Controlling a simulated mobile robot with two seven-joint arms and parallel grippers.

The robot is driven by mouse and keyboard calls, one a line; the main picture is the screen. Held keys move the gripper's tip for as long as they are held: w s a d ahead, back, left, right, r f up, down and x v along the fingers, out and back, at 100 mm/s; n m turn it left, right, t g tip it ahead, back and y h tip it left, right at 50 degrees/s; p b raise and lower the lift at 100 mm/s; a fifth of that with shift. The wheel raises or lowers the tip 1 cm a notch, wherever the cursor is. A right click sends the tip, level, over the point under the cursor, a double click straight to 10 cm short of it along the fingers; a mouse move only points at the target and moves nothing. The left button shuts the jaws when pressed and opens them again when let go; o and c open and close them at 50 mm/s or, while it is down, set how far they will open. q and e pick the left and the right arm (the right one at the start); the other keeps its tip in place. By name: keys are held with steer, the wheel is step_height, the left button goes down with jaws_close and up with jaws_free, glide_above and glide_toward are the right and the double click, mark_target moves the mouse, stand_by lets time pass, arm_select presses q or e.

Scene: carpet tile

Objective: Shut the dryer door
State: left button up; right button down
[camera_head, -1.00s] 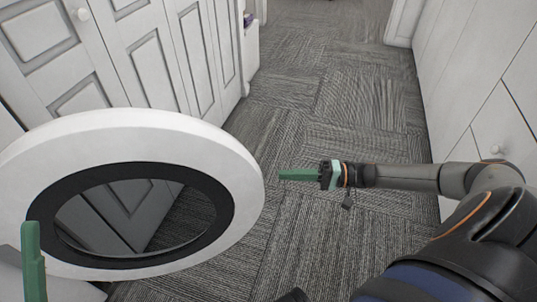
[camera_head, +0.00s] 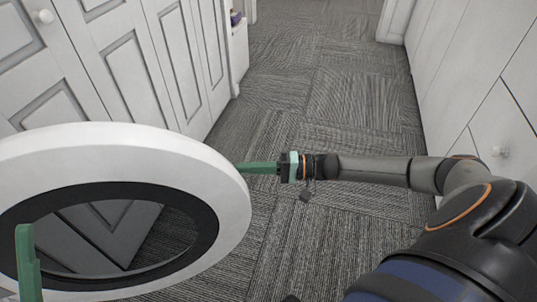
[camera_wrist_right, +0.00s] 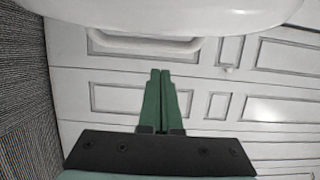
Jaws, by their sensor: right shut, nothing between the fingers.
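The dryer door (camera_head: 225,180) is a thick white ring with a black inner ring and a see-through window. It stands open at the left of the head view. My right gripper (camera_head: 240,167) is shut and empty, its green fingertips at the door's right rim; I cannot tell whether they touch it. In the right wrist view the shut fingers (camera_wrist_right: 160,75) point toward the white door rim (camera_wrist_right: 170,15), which crosses the top. Part of my left gripper (camera_head: 25,262) shows as a green finger in front of the door at lower left; its opening is not visible.
More white cabinets (camera_head: 475,80) line the right, behind my right arm. Grey carpet tile (camera_head: 335,100) is clear down the middle.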

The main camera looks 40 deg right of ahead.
steer(key=shift+s+a, duration=0.5)
steer(key=shift+s, duration=0.3)
steer(key=shift+s+a, duration=0.5)
steer(key=shift+s, duration=0.3)
